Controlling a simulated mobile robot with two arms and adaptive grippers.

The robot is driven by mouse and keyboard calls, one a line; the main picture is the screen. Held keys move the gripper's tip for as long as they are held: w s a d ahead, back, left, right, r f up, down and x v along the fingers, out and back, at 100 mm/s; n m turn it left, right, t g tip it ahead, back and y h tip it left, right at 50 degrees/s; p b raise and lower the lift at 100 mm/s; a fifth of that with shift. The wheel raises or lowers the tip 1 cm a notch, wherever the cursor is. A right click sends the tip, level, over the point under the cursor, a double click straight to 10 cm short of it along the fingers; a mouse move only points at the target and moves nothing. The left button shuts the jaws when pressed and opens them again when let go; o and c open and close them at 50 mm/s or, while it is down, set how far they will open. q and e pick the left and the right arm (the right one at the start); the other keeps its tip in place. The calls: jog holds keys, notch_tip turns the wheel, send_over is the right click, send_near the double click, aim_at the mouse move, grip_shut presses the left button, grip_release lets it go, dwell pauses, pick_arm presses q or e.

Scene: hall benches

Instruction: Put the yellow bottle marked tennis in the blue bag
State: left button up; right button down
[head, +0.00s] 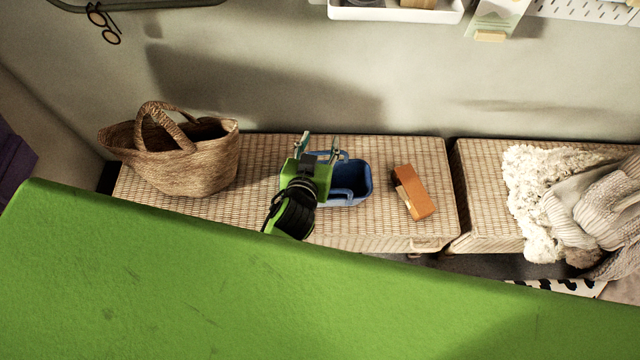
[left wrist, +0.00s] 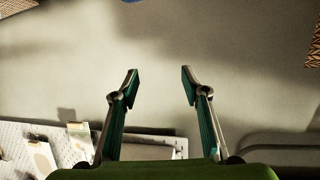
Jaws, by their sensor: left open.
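The blue bag (head: 362,180), open at the top, stands on the wicker bench near its middle. My left gripper (head: 320,146) is in front of the bag's left part and hides some of it. Its fingers are spread and nothing is between them. In the left wrist view my left gripper (left wrist: 160,76) also shows open and empty, with bare wall behind. I see no yellow bottle marked tennis in either view. My right gripper is not in view.
A woven basket (head: 190,160) stands at the bench's left end. An orange object (head: 416,194) lies right of the blue bag. A cream fluffy cloth (head: 535,185) and grey knitwear (head: 610,205) lie on the right bench. The wall (head: 270,70) rises close behind.

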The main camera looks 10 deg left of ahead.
pick_arm(q)
notch_tip(320, 180, up, 9)
jog(key=shift+r, duration=0.15)
dwell(0.5)
